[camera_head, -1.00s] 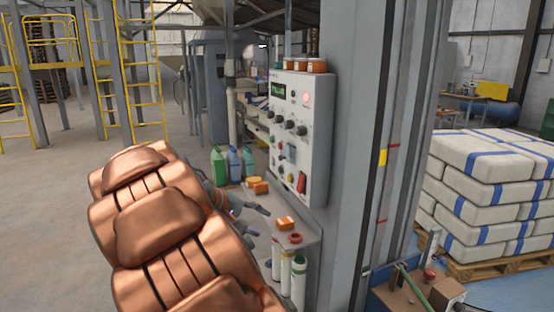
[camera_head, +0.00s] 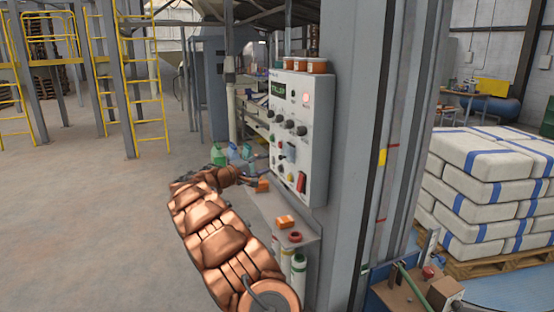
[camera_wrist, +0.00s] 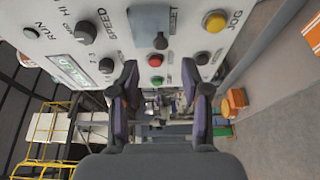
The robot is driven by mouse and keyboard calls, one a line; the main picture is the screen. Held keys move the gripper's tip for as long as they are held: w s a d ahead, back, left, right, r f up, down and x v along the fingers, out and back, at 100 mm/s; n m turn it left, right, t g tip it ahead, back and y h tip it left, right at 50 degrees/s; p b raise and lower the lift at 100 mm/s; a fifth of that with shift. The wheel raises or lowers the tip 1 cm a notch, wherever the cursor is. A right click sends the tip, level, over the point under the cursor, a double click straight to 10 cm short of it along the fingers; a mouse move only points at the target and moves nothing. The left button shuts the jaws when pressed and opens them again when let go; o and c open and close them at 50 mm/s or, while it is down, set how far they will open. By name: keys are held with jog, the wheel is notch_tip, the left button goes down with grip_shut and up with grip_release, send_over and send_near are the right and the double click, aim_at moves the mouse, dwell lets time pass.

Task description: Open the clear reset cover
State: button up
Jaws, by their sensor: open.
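The control panel (camera_head: 315,140) is a pale box on a grey column, and it fills the top of the wrist view (camera_wrist: 255,35). The reset cover (camera_wrist: 150,26) looks like a small see-through grey-blue box beside the partly hidden RESET lettering; it seems closed. In the head view it is a small bluish patch (camera_head: 290,153), too small to read. My gripper (camera_wrist: 167,88) is open and empty, its two dark fingers apart below the cover and not touching it. In the head view my gripper (camera_head: 258,176) is beside the panel's lower left edge.
Near the cover are a red button (camera_wrist: 160,41), a green button (camera_wrist: 158,80), a yellow button (camera_wrist: 215,22) and dark knobs (camera_wrist: 85,32). Open floor lies to the left.

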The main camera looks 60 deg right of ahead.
aim_at(286, 152)
jog(key=p+x, duration=0.3)
jog(key=x, duration=0.5)
jog(key=shift+w, duration=0.35)
jog(key=shift+d, duration=0.15)
jog(key=shift+c, duration=0.3)
grip_shut()
jog(key=shift+f, duration=0.1)
